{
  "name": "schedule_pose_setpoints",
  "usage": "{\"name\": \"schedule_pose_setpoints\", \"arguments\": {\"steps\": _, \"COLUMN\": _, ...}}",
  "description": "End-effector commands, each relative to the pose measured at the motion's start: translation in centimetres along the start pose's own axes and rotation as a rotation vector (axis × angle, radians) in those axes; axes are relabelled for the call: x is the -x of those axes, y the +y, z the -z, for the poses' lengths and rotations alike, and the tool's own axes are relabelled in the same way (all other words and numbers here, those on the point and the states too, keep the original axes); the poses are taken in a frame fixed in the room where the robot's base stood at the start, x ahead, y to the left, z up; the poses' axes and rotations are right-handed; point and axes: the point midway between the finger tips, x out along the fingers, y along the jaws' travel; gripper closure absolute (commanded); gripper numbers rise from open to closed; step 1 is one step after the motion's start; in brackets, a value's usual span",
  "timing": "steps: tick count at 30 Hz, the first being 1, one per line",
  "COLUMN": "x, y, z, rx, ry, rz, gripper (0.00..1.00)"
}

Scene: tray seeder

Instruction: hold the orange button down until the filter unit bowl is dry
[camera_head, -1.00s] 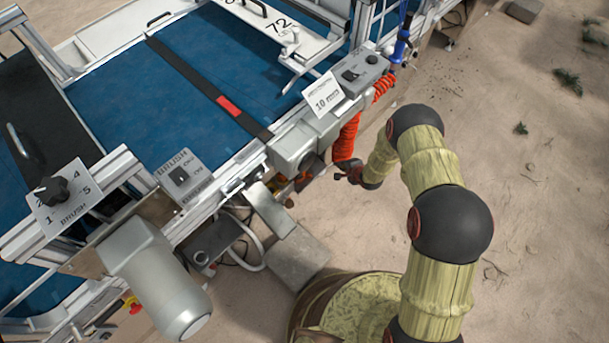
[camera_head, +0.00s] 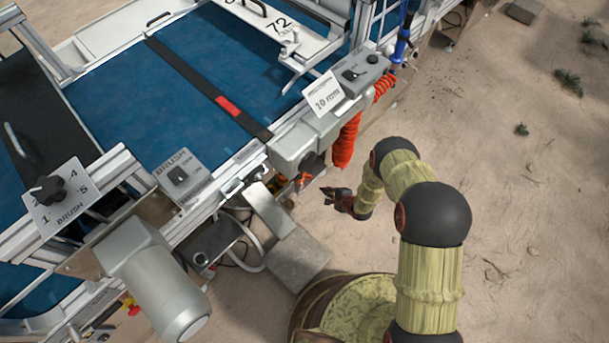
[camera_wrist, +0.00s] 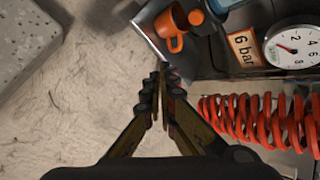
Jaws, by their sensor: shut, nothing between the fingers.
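My gripper (camera_head: 328,192) is shut and empty, beside the machine's edge and apart from it in the head view. In the wrist view its fingertips (camera_wrist: 160,72) meet just below an orange cylindrical part (camera_wrist: 172,32). A small round orange knob (camera_wrist: 196,17) sits to the right of that part; I cannot tell for sure which is the button. A bluish, partly cut-off part (camera_wrist: 228,4) at the top edge may be the filter bowl; its water level cannot be seen. In the head view the orange parts (camera_head: 303,179) are small and partly hidden under the machine's edge.
A red coiled hose (camera_wrist: 265,120) lies right of my fingers; it hangs from the machine (camera_head: 345,140) in the head view. A pressure gauge (camera_wrist: 293,46) and a "6 bar" label (camera_wrist: 241,49) are at upper right. A grey block (camera_head: 297,262) lies on the ground. Sandy ground is open to the right.

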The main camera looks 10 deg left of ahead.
Motion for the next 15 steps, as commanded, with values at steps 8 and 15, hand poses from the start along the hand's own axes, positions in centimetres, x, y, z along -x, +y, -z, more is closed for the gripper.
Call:
{"name": "schedule_pose_setpoints", "arguments": {"steps": 8, "x": -2.6, "y": -1.8, "z": -1.9, "rx": 0.004, "ry": -0.002, "rz": 0.001, "gripper": 1.00}}
{"name": "schedule_pose_setpoints", "arguments": {"steps": 15, "x": -4.5, "y": -3.3, "z": -3.3, "rx": 0.003, "ry": -0.002, "rz": 0.002, "gripper": 1.00}}
